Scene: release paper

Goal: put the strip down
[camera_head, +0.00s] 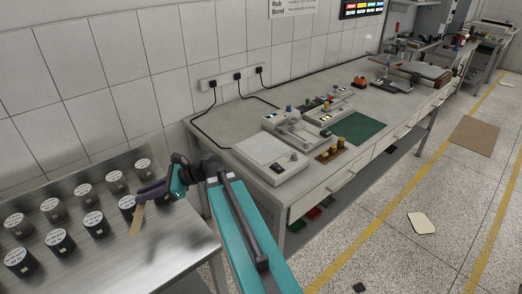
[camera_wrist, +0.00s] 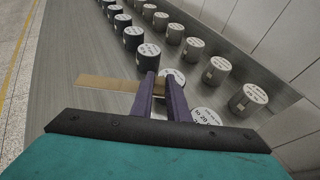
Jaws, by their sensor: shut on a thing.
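The strip is a thin tan-brown piece (camera_head: 137,221) (camera_wrist: 108,83). My gripper (camera_head: 145,195) is shut on it above the metal table at the left in the head view. In the wrist view, the purple fingers of my gripper (camera_wrist: 156,78) close on the strip's right end, and the strip sticks out to the left. In the head view it hangs down, tilted, beside a dark pot. Whether its lower end touches the table top, I cannot tell.
The metal table (camera_head: 165,245) carries rows of dark pots with white labelled lids (camera_head: 94,218). Its front right area is bare. A grey workbench (camera_head: 230,143) with instruments and a green mat (camera_head: 357,128) stands to the right. A pale sheet (camera_head: 421,223) lies on the floor.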

